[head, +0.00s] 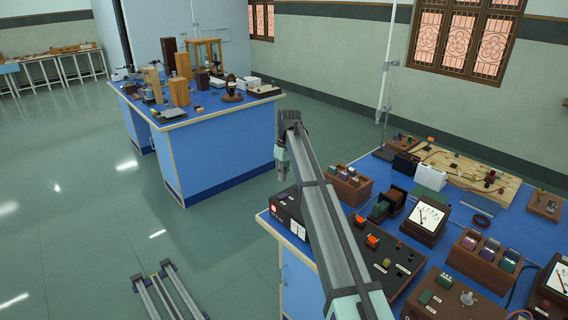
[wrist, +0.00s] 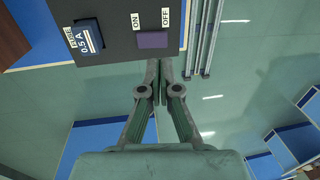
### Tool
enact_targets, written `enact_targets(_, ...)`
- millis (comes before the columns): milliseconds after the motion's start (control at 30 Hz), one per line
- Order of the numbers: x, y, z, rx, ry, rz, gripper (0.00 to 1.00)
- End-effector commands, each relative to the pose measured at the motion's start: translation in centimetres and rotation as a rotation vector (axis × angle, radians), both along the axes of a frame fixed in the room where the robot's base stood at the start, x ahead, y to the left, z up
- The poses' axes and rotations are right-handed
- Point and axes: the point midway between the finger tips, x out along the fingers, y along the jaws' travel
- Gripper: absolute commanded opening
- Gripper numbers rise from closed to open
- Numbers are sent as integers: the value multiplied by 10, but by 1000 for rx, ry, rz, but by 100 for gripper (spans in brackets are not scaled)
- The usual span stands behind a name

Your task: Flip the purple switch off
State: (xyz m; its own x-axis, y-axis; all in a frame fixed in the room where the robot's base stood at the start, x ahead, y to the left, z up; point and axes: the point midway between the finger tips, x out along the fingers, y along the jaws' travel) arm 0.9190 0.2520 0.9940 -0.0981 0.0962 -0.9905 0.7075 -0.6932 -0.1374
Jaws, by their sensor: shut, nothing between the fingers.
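The purple switch (wrist: 152,40) is a small block on the face of a black box (wrist: 115,45), near the box's edge in the wrist view. White ON and OFF labels sit above it, ON toward the left and OFF toward the right. My gripper (wrist: 160,62) is shut and empty, its fingertips just below the switch in the picture; I cannot tell whether they touch the box. In the head view my gripper (head: 283,178) hangs beyond the bench's left edge, close to the black box (head: 284,207). The switch cannot be made out there.
A blue fuse holder (wrist: 87,36) marked 0.5 A is left of the switch. The blue bench (head: 480,205) carries meters, wooden blocks and a dark panel with orange parts (head: 372,240). Another blue bench (head: 215,130) stands farther back. Open floor lies to the left.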

Motion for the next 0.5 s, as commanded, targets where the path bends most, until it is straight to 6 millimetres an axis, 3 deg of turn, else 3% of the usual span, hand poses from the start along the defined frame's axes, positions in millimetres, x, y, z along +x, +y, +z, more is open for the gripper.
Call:
enact_targets(233, -5, 4, -41, -1, 2, 0, 0)
enact_targets(500, -7, 6, -63, 0, 0, 0, 0)
